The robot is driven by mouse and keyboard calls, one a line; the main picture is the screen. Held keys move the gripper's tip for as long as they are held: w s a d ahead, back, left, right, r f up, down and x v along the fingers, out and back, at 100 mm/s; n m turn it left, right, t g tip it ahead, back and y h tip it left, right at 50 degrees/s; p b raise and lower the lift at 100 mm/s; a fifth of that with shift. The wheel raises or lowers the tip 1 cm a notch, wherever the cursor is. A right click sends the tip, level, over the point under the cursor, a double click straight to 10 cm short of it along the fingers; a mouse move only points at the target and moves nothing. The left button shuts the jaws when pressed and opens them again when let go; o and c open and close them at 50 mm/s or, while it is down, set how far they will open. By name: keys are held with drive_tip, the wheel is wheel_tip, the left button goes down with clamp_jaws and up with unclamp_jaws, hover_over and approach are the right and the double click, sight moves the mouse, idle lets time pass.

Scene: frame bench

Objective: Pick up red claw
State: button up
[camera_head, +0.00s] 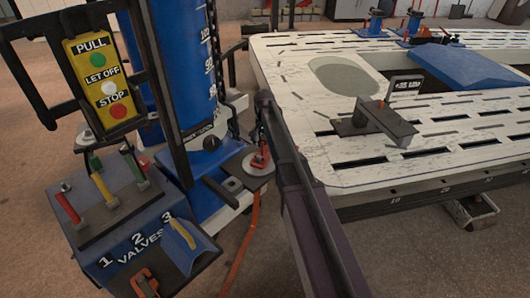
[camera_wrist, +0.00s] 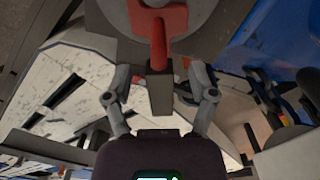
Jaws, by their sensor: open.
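A red claw (camera_wrist: 160,28) shows at the top middle of the wrist view, against a round grey plate, with a dark grey block (camera_wrist: 160,92) at its near end. My gripper (camera_wrist: 160,82) is open, with one finger on each side of the block and no clear contact with it. My gripper cannot be made out in the head view.
A blue valve box (camera_head: 138,225) with coloured levers stands at left, with an orange-red clamp (camera_head: 145,283) on its front. A yellow pendant (camera_head: 100,75) hangs above it. The slotted white bench (camera_head: 290,75) fills the right. An orange hose (camera_head: 247,235) runs down to the floor.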

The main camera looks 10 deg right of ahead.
idle(0.4)
clamp_jaws()
drive_tip(key=shift+r, duration=0.2)
wheel_tip(320, 180, up, 10)
drive_tip(key=p, duration=1)
drive_tip(key=shift+f, duration=0.2)
idle(1.0)
